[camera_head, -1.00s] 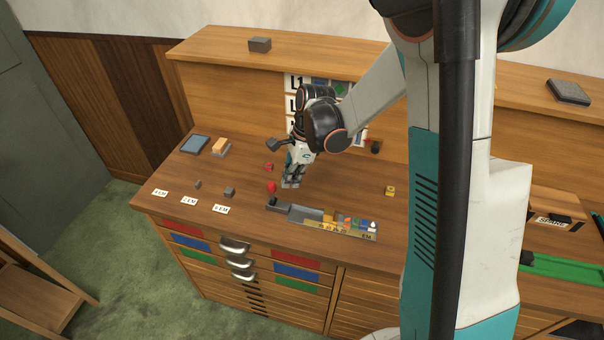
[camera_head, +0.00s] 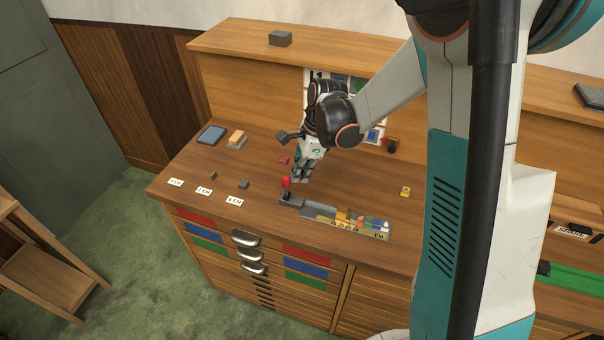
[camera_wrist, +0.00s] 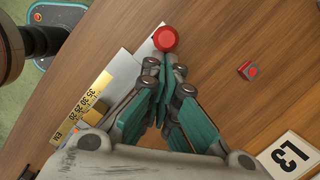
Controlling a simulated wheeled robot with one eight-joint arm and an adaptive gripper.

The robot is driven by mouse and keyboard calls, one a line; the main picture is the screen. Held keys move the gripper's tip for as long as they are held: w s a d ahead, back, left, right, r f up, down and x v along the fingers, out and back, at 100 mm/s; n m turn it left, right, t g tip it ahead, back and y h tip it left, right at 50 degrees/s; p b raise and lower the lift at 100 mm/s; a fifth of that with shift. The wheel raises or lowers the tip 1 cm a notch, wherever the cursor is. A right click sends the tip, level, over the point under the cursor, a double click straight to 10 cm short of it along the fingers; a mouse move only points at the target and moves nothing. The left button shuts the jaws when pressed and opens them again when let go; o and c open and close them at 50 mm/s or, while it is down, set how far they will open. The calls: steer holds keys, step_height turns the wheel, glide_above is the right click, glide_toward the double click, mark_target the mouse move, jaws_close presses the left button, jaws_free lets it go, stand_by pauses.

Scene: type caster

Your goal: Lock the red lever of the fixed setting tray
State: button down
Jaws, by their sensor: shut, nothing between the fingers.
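The setting tray (camera_head: 318,211) lies near the front edge of the bench, a grey channel with a yellow number scale and an "EM" mark; it also shows in the wrist view (camera_wrist: 122,68). The red lever (camera_head: 286,182) stands at the tray's left end, a round red knob on a dark stem. In the wrist view its red knob (camera_wrist: 166,38) sits just beyond my fingertips. My gripper (camera_head: 301,175) is shut and empty, pointing down just right of and behind the knob. Whether the fingertips (camera_wrist: 164,66) touch the knob I cannot tell. The stem is hidden in the wrist view.
Coloured pieces (camera_head: 362,220) fill the tray's right part. Small grey blocks (camera_head: 244,184) and label cards (camera_head: 234,201) lie left. Bench between is clear.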

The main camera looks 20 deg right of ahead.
steer(key=shift+w+a+r, duration=0.1)
steer(key=shift+w+a, duration=0.05)
steer(key=shift+a, duration=0.05)
steer(key=w+a+h+b, duration=0.1)
steer(key=w+a, duration=0.3)
steer(key=a, duration=0.1)
steer(key=shift+a+f+g+b, duration=0.25)
steer(key=shift+a+g+b, duration=0.15)
stand_by(0.5)
steer(key=shift+w, duration=0.15)
stand_by(0.3)
steer(key=w+r+p, duration=0.3)
steer(key=w+r, duration=0.1)
steer(key=r, duration=0.6)
steer(key=shift+w+a+r, duration=0.2)
steer(key=shift+a+r, duration=0.15)
